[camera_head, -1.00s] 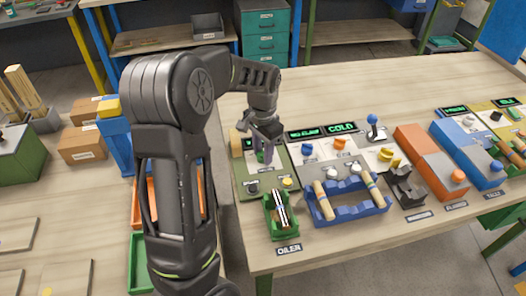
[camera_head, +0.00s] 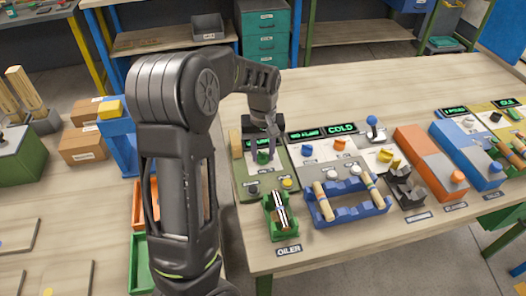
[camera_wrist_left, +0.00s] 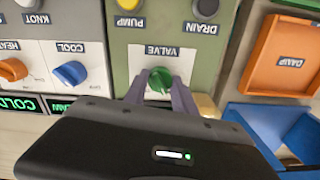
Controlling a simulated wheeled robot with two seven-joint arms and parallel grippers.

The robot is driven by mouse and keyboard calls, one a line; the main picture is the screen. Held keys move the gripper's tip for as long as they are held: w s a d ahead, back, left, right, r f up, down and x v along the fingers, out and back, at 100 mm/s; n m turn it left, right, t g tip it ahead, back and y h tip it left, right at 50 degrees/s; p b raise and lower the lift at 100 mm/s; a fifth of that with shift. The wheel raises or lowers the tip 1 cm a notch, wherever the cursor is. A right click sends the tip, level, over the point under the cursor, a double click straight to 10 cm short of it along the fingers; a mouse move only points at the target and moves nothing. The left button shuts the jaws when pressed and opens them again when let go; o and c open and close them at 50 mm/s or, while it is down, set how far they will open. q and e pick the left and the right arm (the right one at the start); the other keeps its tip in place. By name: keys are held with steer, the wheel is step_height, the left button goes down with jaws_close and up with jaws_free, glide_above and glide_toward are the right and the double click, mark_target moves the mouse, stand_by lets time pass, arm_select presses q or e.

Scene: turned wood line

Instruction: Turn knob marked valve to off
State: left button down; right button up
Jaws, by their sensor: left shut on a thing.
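The valve knob (camera_wrist_left: 160,80) is green and sits on a white plate marked VALVE on a grey-green panel (camera_wrist_left: 160,18). It also shows in the head view (camera_head: 263,157). My left gripper (camera_head: 264,155) reaches down over the panel from behind. In the left wrist view its two purple-grey fingers (camera_wrist_left: 160,92) stand on either side of the knob and are shut on it. A small display behind the knob is partly covered by the gripper. My right gripper is not in view.
On the same panel are a yellow PUMP knob (camera_wrist_left: 131,4) and a dark DRAIN knob (camera_wrist_left: 206,7). Beside it stand a blue COOL knob (camera_wrist_left: 71,73) and an orange HEATER knob (camera_wrist_left: 12,70). A green oiler tray (camera_head: 282,222) lies at the table's front edge.

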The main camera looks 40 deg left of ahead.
mark_target(263, 153)
arm_select(q)
steer(key=shift+n, duration=1.6)
steer(key=c, duration=1)
jaws_free()
step_height(263, 153, up, 8)
steer(key=shift+f, duration=0.1)
